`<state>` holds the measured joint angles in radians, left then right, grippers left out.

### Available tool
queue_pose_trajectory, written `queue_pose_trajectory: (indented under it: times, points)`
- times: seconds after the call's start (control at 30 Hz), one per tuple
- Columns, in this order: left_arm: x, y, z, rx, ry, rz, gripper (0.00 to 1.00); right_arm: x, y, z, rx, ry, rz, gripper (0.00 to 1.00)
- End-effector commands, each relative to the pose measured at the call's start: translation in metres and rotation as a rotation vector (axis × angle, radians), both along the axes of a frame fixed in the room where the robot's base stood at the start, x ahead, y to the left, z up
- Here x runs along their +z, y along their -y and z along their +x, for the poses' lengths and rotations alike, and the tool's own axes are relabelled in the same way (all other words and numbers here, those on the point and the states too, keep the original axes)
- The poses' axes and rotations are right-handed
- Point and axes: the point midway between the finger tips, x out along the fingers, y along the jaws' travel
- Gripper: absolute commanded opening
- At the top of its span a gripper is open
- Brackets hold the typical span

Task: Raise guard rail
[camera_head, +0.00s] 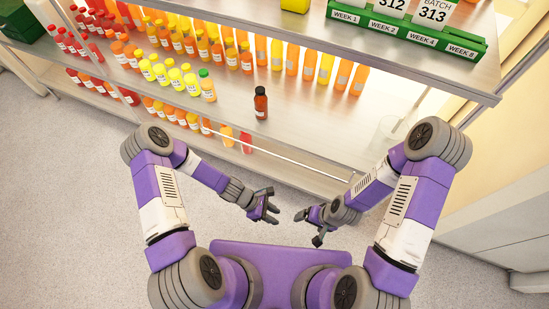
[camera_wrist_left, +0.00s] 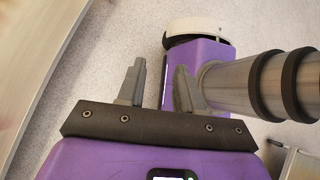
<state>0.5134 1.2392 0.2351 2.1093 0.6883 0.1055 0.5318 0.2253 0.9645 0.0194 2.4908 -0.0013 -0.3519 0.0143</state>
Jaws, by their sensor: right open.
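The guard rail (camera_head: 290,158) looks like a thin pale metal bar along the front of the middle shelf, seen in the head view at or just below the shelf's front edge. My left gripper (camera_head: 275,212) is in front of the rail and apart from it. Its two fingers stand apart with nothing between them, as the left wrist view (camera_wrist_left: 160,72) also shows. My right gripper (camera_head: 306,229) is open and empty, close to the left one and also away from the rail.
A dark red bottle with a black cap (camera_head: 261,103) stands alone near the front of the middle shelf (camera_head: 320,115). Rows of red, orange and yellow bottles fill the left and back. A green sign rack (camera_head: 410,33) stands on the upper shelf.

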Motion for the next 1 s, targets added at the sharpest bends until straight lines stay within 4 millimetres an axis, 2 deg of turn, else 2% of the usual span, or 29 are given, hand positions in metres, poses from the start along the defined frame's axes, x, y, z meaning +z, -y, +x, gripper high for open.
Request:
queue_pose_trajectory:
  times: [0.03,0.1,0.17,0.23,0.3,0.4,0.53,0.63,1.0]
  points:
    - [-0.024,0.012,0.018,0.201,-0.136,-0.079,0.35,-0.022,0.000,0.000,0.000,0.000,0.000,0.90]
    - [-0.034,0.025,0.051,0.482,-0.334,-0.212,0.35,-0.037,0.000,0.000,0.000,0.000,0.000,0.90]
    - [-0.041,0.029,0.084,0.706,-0.496,-0.343,0.35,-0.049,0.000,0.000,0.000,0.000,0.000,0.90]
    - [-0.047,0.023,0.125,0.939,-0.665,-0.504,0.35,-0.062,0.000,0.000,0.000,0.000,0.000,0.90]
    - [-0.052,0.009,0.162,1.129,-0.808,-0.667,0.35,-0.072,0.000,0.000,0.001,0.000,0.000,0.90]
    - [-0.059,-0.019,0.203,1.324,-0.957,-0.869,0.35,-0.082,0.000,0.000,0.001,0.000,0.000,0.90]
    - [-0.064,-0.047,0.231,1.457,-1.062,-1.040,0.35,-0.089,0.000,0.000,0.001,0.000,0.000,0.90]
    - [-0.065,-0.053,0.241,1.490,-1.093,-1.092,0.35,-0.091,0.000,0.000,0.001,0.000,0.000,0.90]
    - [-0.071,-0.019,0.282,1.491,-1.092,-1.093,0.35,-0.110,0.000,0.000,0.001,0.000,0.000,0.90]
